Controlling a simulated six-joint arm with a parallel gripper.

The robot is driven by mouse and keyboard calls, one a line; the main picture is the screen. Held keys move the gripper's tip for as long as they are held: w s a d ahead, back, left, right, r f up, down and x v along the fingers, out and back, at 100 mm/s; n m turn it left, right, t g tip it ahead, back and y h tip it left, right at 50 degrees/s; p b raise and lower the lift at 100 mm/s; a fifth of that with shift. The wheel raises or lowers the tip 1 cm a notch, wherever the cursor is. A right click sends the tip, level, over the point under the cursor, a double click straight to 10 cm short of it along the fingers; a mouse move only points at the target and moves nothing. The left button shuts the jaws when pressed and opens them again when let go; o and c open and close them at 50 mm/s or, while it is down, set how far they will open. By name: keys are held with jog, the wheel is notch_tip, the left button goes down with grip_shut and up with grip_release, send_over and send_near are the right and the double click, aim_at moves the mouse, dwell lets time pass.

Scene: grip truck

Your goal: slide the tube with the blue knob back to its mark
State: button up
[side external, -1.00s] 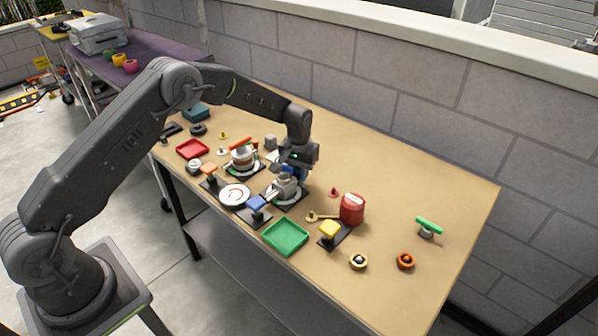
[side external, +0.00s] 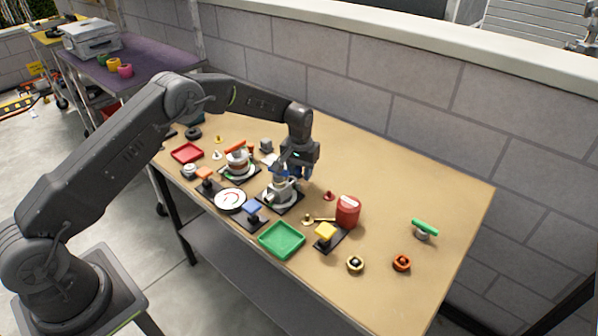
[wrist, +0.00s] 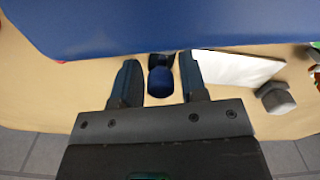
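A blue knob (wrist: 160,80) shows between the two fingers of my gripper (wrist: 160,82) in the wrist view. A narrow gap shows on each side of it, so the fingers look open around it and not pressed on it. In the side view my gripper (side external: 297,170) points down just behind a grey device (side external: 280,190) on a black base. The tube and its mark cannot be made out; the gripper and device hide that spot. A large blue surface (wrist: 150,25) fills the top of the wrist view, very close to the camera.
A white plate (wrist: 235,68) and a grey block (wrist: 275,97) lie right of the fingers in the wrist view. A red can (side external: 347,212), a green tray (side external: 282,240) and a round dial (side external: 230,201) stand near the device.

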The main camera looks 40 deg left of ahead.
jog(key=shift+o, duration=0.6)
notch_tip(320, 180, up, 14)
jog(key=shift+s, duration=0.1)
jog(key=s+d+r+m+t, duration=0.2)
jog(key=s+r+t, duration=0.1)
jog(key=s+r, duration=1.4)
jog(key=s+d+f+m+t, duration=0.1)
jog(key=s+f+t, duration=0.1)
jog(key=s, duration=1.9)
jog(key=shift+d+f+m+t, duration=0.2)
jog(key=shift+f+m+t, duration=0.1)
jog(key=shift+f, duration=0.3)
